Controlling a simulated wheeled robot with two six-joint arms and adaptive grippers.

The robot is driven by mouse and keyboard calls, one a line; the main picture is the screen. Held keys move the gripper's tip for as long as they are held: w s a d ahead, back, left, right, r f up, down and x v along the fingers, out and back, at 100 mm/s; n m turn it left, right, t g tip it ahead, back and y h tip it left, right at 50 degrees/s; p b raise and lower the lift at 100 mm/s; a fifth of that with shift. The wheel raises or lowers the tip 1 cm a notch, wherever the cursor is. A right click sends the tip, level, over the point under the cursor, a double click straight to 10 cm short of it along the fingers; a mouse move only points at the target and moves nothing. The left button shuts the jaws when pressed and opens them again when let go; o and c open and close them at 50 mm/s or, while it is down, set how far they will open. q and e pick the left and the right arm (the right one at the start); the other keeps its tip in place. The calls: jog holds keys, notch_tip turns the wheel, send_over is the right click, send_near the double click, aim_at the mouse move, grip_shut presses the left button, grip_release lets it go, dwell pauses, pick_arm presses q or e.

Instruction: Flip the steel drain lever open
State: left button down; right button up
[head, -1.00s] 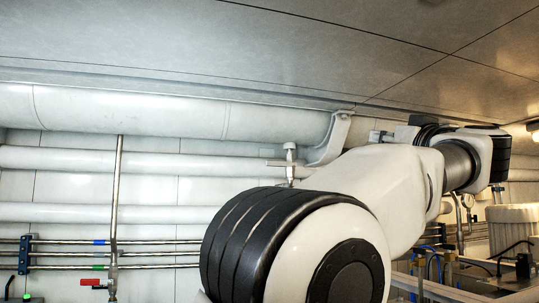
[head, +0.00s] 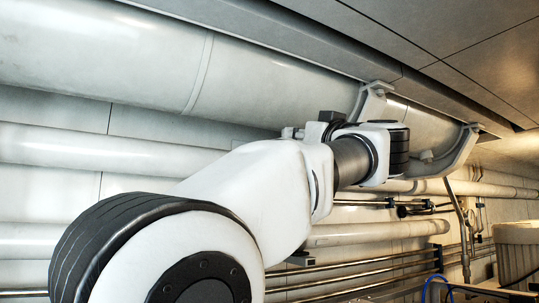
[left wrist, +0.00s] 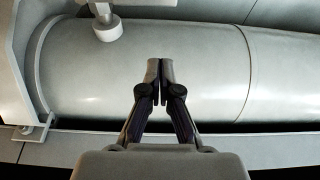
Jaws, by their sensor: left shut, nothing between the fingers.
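In the left wrist view, my left gripper (left wrist: 160,72) has its two dark fingertips together, with nothing between them. A thick pale pipe (left wrist: 205,95) lies behind the fingertips; I cannot tell the distance from them to it. In the head view, my left arm crosses the picture from the lower left, and the fingertips cannot be made out at its far end. I cannot identify the steel drain lever in either view. My right gripper is in neither view.
A large pale pipe (head: 130,65) runs under the ceiling, held by brackets (head: 450,160). Thinner white pipes (head: 90,150) and steel tubes (head: 350,278) run along the wall. A pale ribbed cylinder (head: 517,250) stands at the lower right. A white fitting (left wrist: 106,28) shows in the left wrist view.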

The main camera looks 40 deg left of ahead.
pick_arm(q)
jog(key=r+p+x, duration=0.1)
jog(key=p+x, duration=0.4)
jog(key=x, duration=0.4)
jog(key=f, duration=0.4)
jog(key=shift+w+d+f+b, duration=0.2)
jog(key=shift+w+f+b, duration=0.05)
jog(key=shift+b, duration=0.15)
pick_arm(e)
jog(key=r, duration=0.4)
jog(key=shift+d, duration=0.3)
pick_arm(q)
jog(key=shift+w, duration=0.1)
